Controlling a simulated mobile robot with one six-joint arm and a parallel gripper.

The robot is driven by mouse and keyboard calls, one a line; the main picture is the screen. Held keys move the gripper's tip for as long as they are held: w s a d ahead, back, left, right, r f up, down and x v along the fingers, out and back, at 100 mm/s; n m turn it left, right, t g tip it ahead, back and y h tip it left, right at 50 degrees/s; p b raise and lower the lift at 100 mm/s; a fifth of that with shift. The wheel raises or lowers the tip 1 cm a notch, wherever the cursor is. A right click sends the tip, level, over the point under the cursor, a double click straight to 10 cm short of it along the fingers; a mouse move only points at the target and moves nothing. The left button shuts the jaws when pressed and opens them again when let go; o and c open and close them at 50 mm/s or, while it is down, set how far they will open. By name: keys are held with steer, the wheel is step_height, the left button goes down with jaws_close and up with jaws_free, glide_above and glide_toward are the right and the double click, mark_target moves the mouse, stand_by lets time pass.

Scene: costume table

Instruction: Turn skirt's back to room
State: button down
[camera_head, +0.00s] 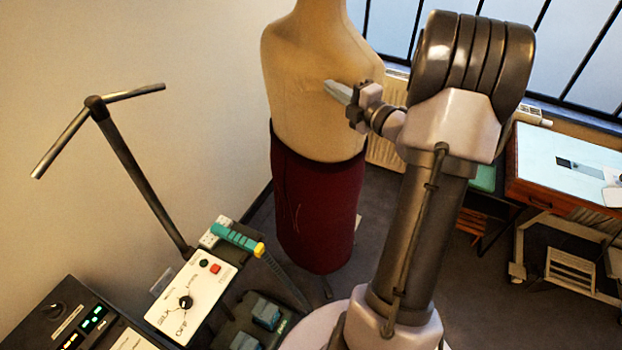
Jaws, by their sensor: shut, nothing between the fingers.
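A dark red skirt (312,215) hangs on a beige dress form (305,95), covering it from the waist down. A thin pale line runs down the skirt's visible side; I cannot tell whether it is a seam or a zip. My gripper (328,86) is shut and empty. It is level with the form's torso, above the skirt's waist, and points left. In this view it overlaps the torso; I cannot tell whether it touches. The form's right side is partly hidden behind my wrist and arm.
A control panel with knobs and buttons (195,290) and a T-shaped metal handle (125,130) stand at the left. A table with a pale top (570,165) is at the right. A barred window is behind. Dark floor shows around the form.

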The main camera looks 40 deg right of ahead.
mark_target(378, 76)
steer(key=d+n+y, duration=0.1)
steer(key=d, duration=0.1)
steer(key=s+d+n+y+p, duration=0.1)
steer(key=d+y, duration=0.1)
steer(key=s+d+n+y, duration=0.1)
steer(key=d+y, duration=0.1)
steer(key=shift+s+d+f+g+p, duration=0.1)
steer(key=shift+s+d+g+p, duration=0.15)
steer(key=shift+g+p, duration=0.1)
steer(key=d+n+y, duration=0.1)
steer(key=d, duration=0.1)
steer(key=d+n+g+y, duration=0.1)
steer(key=d, duration=0.1)
steer(key=d+y, duration=0.2)
steer(key=d, duration=0.1)
steer(key=shift+s+f+n+g, duration=0.15)
steer(key=shift+s+n+g, duration=0.1)
steer(key=shift+n, duration=0.15)
